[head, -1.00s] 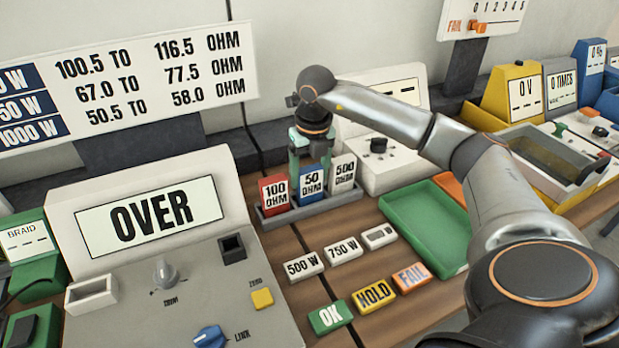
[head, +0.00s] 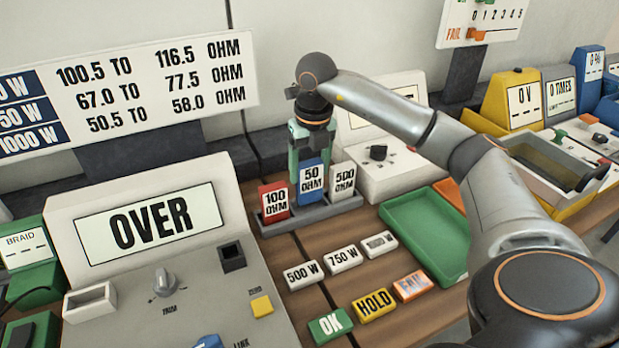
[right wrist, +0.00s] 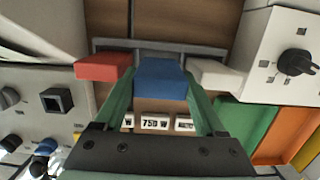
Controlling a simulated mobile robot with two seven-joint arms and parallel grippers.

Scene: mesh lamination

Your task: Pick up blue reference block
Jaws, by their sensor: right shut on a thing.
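The blue reference block (head: 311,180), marked 50 OHM, stands upright in the middle of the grey rack (head: 312,211). It sits slightly higher than the red and white blocks on either side. My right gripper (head: 312,157) comes down from above, with its green fingers shut on the blue block's sides. The right wrist view shows the blue block (right wrist: 160,80) between the two green fingers. The block's lower end is hidden behind the rack's front edge or its neighbours, so I cannot tell if it is clear of the rack. My left gripper is not in view.
The red 100 OHM block (head: 275,201) and white 500 OHM block (head: 342,180) stand close on either side. A meter console reading OVER (head: 150,222) is at left. A green tray (head: 425,240) lies at right. Several labelled tiles, including OK (head: 329,325), are in front.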

